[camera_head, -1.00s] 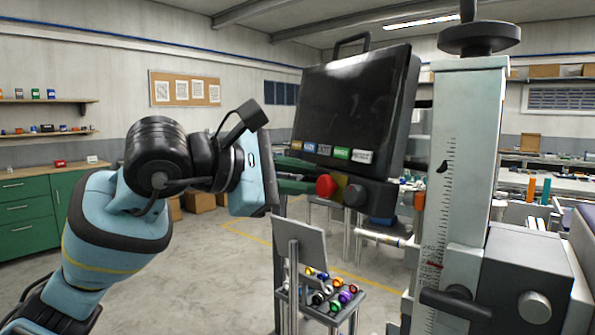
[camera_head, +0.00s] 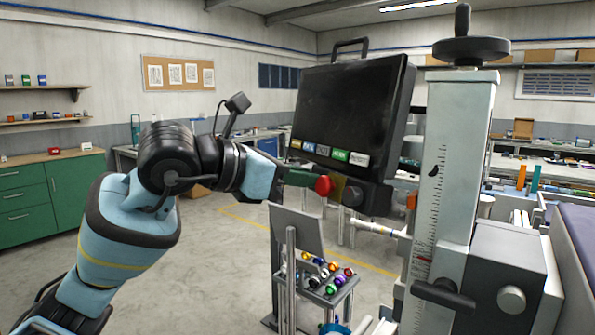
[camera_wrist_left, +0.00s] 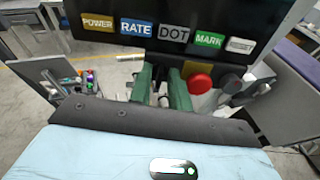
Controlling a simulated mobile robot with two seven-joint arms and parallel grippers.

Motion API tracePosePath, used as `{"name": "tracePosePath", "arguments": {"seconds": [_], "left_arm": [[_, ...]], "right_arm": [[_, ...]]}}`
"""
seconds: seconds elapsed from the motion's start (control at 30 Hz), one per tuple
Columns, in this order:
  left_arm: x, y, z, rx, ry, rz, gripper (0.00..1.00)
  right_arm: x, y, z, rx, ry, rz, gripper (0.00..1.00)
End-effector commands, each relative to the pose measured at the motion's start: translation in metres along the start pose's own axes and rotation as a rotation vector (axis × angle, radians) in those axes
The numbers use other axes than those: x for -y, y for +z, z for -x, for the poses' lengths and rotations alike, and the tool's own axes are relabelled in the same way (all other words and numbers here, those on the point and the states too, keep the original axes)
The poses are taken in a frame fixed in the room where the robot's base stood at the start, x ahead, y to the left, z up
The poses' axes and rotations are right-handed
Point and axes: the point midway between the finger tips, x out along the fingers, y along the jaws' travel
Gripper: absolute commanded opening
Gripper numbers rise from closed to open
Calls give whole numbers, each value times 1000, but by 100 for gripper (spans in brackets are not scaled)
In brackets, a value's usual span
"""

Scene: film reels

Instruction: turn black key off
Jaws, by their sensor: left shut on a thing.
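A black control box (camera_head: 345,100) with a dark screen has a row of coloured labels along its lower edge. Below them are a red mushroom button (camera_head: 323,186) on a yellow plate and a dark round knob (camera_head: 352,196). My left gripper (camera_head: 306,181) reaches in from the left, its green fingers at the underside of the box, left of the red button. In the left wrist view the fingers (camera_wrist_left: 160,88) are close together below the DOT label, shut on the black key, which is mostly hidden between them. My right gripper is not in view.
A grey column with a scale (camera_head: 440,170) and handwheel stands close on the right. Below the box is a small rack (camera_head: 335,296) of coloured knobs. A green cabinet (camera_head: 75,190) stands at the far left. Open floor lies behind my left arm.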

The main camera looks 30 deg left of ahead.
Motion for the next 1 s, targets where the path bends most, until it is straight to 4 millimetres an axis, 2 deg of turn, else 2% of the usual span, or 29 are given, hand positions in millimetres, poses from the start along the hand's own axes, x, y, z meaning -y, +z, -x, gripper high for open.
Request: {"name": "tracePosePath", "arguments": {"seconds": [0.3, 0.77, 0.8, 0.83, 1.0], "left_arm": [[0, 0, 0, 1, -5, 90, 0], [0, 0, 0, 1, -5, 100, 0], [0, 0, 0, 1, -5, 100, 23], [0, 0, 0, 1, -5, 100, 27], [0, 0, 0, 1, -5, 100, 27]], "right_arm": [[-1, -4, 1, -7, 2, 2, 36], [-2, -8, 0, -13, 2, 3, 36], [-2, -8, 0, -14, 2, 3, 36], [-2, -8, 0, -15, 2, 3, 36], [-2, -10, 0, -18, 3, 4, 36]]}}
